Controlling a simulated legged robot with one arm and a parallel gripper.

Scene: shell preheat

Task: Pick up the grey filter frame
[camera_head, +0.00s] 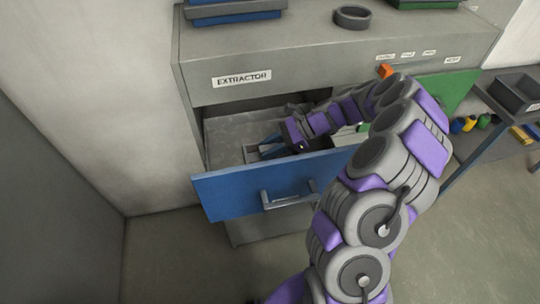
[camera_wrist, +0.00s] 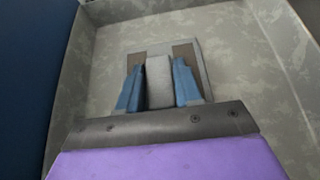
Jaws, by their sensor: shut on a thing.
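The grey filter frame (camera_wrist: 158,67) lies in the open drawer, with brown panels on either side of a raised grey middle bar. My gripper (camera_wrist: 158,82) reaches down into the drawer, and its two blue fingers are closed on that bar from both sides. In the head view my gripper (camera_head: 271,146) is inside the drawer, and part of the frame (camera_head: 251,154) shows beside the fingers. I cannot tell whether the frame touches the drawer floor.
The blue-fronted drawer (camera_head: 235,192) is pulled out of the grey cabinet labelled EXTRACTOR (camera_head: 240,78). Its walls surround my gripper. A dark ring (camera_head: 352,17) sits on the cabinet top. A shelf with a dark bin (camera_head: 515,92) stands at the right.

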